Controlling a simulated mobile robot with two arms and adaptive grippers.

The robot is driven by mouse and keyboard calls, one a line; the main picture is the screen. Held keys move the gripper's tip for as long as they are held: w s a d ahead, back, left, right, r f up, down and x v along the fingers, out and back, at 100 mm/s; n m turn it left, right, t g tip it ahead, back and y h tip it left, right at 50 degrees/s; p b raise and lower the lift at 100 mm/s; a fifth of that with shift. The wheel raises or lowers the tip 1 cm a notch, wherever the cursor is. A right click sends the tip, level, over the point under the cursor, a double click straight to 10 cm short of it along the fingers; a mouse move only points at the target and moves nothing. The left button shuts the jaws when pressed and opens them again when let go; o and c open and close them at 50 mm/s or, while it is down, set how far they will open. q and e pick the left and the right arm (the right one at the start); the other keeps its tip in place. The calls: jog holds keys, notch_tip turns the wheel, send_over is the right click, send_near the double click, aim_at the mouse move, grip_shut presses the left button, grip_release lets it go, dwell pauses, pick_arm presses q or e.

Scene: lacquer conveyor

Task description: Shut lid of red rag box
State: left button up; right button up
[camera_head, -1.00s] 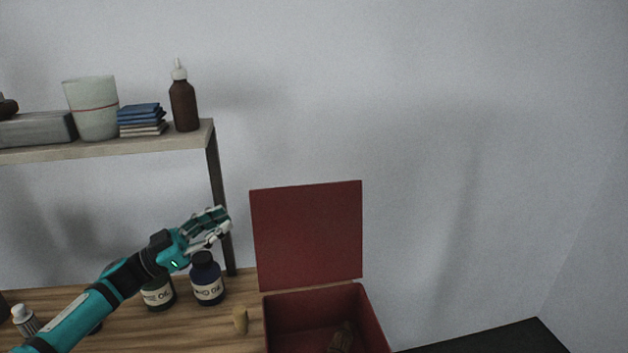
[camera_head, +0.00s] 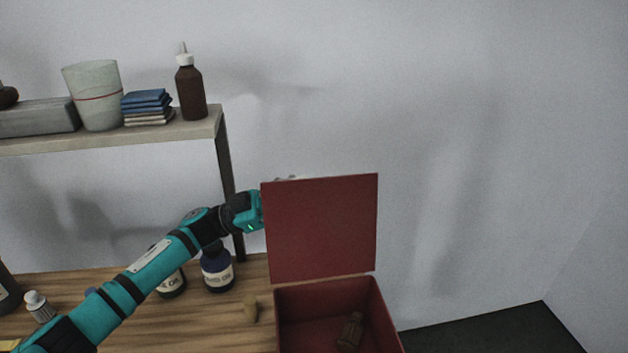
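The red rag box (camera_head: 390,318) stands at the right end of the wooden bench with its lid (camera_head: 322,228) raised upright at the back. A small brown item lies inside the box (camera_head: 350,331). My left gripper (camera_head: 284,179) is behind the lid's upper left part. Only a bit of its fingertips shows above the lid's top edge, and the rest of the fingers is hidden, so I cannot tell whether it is open or touching the lid. My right gripper is not in view.
Dark bottles (camera_head: 217,268) and a small tan cork-like piece (camera_head: 251,309) stand on the bench (camera_head: 235,330) left of the box. A shelf (camera_head: 150,133) above holds a cup, blue cloths and a brown dropper bottle. A dark surface (camera_head: 490,330) lies to the right.

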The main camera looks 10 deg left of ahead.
pick_arm(q)
jog(key=shift+p+x, duration=0.3)
jog(key=shift+x, duration=1.2)
grip_shut()
